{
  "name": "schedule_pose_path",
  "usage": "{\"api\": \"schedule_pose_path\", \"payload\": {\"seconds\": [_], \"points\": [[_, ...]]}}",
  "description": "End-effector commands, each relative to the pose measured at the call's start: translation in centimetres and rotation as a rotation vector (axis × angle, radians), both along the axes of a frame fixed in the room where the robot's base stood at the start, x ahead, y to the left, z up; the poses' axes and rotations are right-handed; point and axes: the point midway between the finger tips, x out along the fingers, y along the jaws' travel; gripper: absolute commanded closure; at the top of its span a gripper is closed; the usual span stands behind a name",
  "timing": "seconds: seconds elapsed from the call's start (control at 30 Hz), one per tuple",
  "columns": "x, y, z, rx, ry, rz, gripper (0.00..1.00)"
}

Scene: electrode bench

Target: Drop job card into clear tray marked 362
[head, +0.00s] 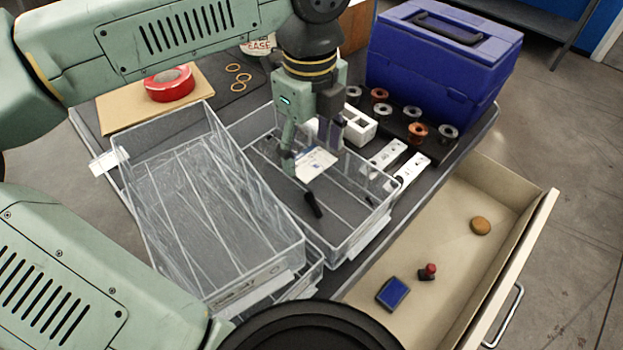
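My gripper (312,152) points down over the right clear tray (345,247). Its two fingers stand apart, with a gap between them. A white job card (317,165) with a blue mark shows just below and between the fingers, inside the outline of this tray. It appears to be loose, but I cannot tell whether it touches a finger or the tray floor. A second clear tray (225,297) stands at left, raised and overlapping the right one. The trays' label writing is too small to read, so I cannot tell which is marked 362.
A black object (313,205) lies in the right tray. A blue toolbox (440,60) and several metal spools stand behind. Red tape (169,84) lies on a brown board at left. An open drawer (535,235) at right holds a blue pad (393,293) and a red-topped stamp (428,272).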

Motion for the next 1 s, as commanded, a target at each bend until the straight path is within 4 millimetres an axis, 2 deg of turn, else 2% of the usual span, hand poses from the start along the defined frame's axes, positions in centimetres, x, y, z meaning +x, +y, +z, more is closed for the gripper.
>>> {"api": "schedule_pose_path", "payload": {"seconds": [0.27,0.63,0.77,1.0], "points": [[0.0,0.0,0.0,0.000,0.000,0.000,0.16],[0.0,0.0,0.5,0.001,-0.001,0.000,0.16],[0.1,0.0,2.0,0.001,-0.003,0.001,0.16],[0.1,0.0,6.8,0.001,-0.002,0.001,0.16]]}}
